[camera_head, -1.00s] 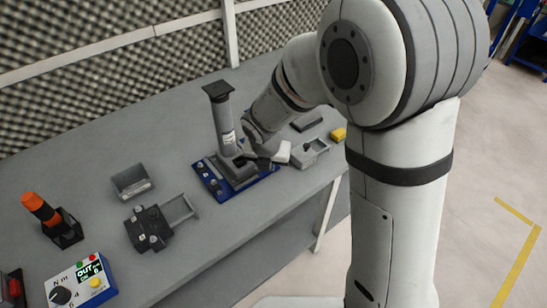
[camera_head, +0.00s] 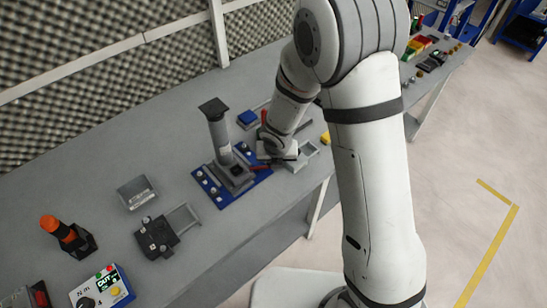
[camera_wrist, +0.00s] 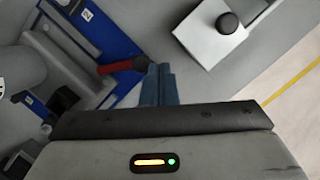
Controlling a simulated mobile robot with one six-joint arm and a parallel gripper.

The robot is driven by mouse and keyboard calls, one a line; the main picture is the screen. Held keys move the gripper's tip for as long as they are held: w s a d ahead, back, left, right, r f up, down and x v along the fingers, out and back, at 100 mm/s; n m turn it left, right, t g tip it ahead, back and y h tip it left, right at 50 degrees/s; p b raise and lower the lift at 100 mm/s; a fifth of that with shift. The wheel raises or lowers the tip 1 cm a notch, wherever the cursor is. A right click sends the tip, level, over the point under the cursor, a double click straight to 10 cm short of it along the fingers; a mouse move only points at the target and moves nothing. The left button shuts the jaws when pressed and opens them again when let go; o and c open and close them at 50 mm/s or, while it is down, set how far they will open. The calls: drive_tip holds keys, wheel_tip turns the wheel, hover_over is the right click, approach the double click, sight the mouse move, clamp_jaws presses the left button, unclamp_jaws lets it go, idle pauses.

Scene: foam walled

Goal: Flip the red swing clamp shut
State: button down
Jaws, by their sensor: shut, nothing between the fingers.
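The red swing clamp (camera_wrist: 122,66) shows in the wrist view as a red handle lying roughly level above the blue base plate (camera_wrist: 122,47). Its right end is at my gripper's fingers (camera_wrist: 158,84), touching or very close; I cannot tell which. The fingers are shut with nothing between them. In the head view a small red part of the clamp (camera_head: 262,168) shows at the right edge of the blue base plate (camera_head: 212,196), beside the grey post fixture (camera_head: 220,142). My gripper (camera_head: 272,158) is there, partly hidden by my wrist. The clamp's pivot is unclear.
A grey tray with a black knob (camera_wrist: 220,32) stands right of my fingers. A blue box (camera_head: 247,119) sits behind my wrist.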

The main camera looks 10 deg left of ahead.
drive_tip(key=shift+w+r+p, duration=0.15)
drive_tip(key=shift+w+p, duration=0.25)
drive_tip(key=shift+p, duration=0.1)
drive_tip(key=shift+w, duration=0.15)
idle(0.9)
drive_tip(key=shift+a, duration=0.15)
